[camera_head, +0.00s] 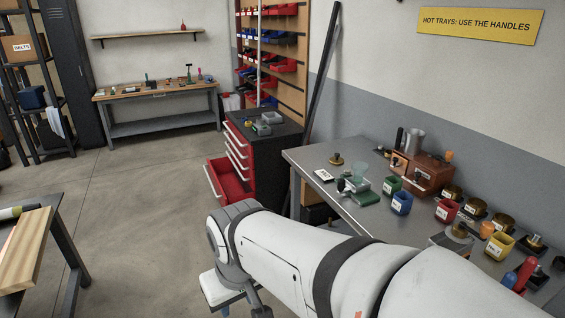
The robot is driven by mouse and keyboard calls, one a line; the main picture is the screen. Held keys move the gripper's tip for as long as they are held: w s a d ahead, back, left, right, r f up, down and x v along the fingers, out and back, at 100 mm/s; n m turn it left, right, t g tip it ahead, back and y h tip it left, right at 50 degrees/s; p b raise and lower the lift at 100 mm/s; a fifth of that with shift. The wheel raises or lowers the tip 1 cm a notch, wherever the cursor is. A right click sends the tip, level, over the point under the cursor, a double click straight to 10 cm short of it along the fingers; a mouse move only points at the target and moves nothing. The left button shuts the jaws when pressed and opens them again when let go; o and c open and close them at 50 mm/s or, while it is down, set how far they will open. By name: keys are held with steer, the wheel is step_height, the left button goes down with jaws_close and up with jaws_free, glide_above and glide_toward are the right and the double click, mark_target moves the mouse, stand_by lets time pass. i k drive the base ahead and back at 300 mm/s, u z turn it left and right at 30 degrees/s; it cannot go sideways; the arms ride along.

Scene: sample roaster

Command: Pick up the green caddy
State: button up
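The green caddy (392,185) is a small open-topped box with a white label. It stands on the grey metal bench (323,194) at the right, close to the front of the wooden roaster box. A blue caddy (401,203) stands just in front of it, slightly to the right. A red caddy (446,210) and a yellow caddy (498,246) stand farther right. My white arm crosses the lower right of the picture, in front of part of the bench, and bends down at its far end. My gripper's fingers do not show in this view.
A green-based device (357,191) stands left of the green caddy. The brown roaster (424,175) is behind it, with several brass-coloured tins to the right. A tool cabinet (268,150) has an open red drawer (226,183). The floor at left centre is clear.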

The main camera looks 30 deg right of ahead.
mark_target(393, 185)
steer(key=u, duration=0.05)
steer(key=i, duration=1.95)
steer(key=z, duration=3.4)
steer(key=i, duration=1)
steer(key=u, duration=0.1)
